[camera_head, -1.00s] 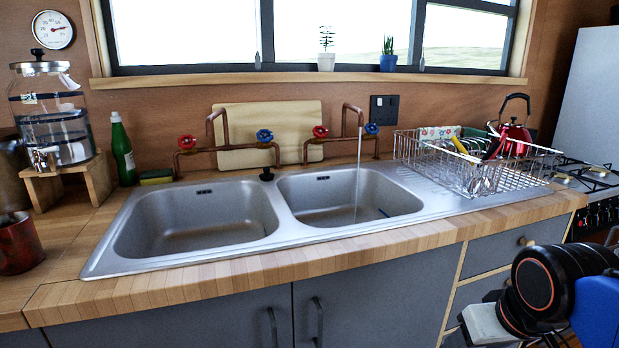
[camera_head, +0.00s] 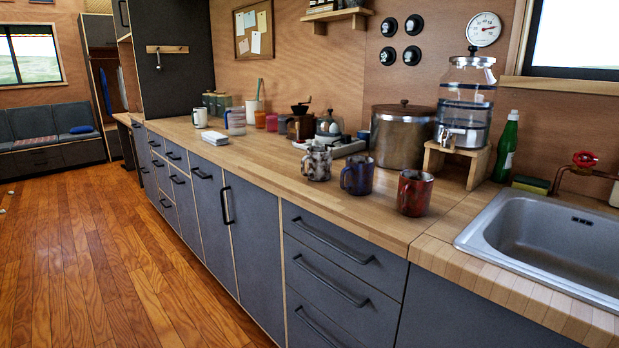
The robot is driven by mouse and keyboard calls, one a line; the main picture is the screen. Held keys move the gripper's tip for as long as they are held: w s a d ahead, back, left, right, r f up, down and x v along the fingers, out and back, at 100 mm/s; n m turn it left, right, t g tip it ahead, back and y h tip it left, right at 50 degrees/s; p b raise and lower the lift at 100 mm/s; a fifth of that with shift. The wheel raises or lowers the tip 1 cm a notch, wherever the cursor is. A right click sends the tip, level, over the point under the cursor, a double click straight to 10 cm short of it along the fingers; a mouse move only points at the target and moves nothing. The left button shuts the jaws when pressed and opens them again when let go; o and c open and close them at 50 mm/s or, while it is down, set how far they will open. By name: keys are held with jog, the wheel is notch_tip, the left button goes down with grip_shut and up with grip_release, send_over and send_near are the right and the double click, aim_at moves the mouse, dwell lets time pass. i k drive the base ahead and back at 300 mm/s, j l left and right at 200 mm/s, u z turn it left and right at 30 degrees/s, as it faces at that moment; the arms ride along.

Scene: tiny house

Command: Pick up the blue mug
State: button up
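The blue mug (camera_head: 357,174) stands upright on the wooden counter, with its handle towards the left. It is the middle one of a row of mugs. A speckled grey and white mug (camera_head: 317,163) stands to its left, and a red mug (camera_head: 415,193) stands to its right. Small gaps show between them. My gripper is not in view now.
Behind the mugs on the wooden counter (camera_head: 262,160) are a large metal pot (camera_head: 403,135) and a water dispenser (camera_head: 466,100) on a wooden stand. A sink (camera_head: 550,240) is at the right. The wooden floor (camera_head: 110,260) at the left is clear.

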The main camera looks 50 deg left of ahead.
aim_at(359, 170)
jog(key=u, duration=1.7)
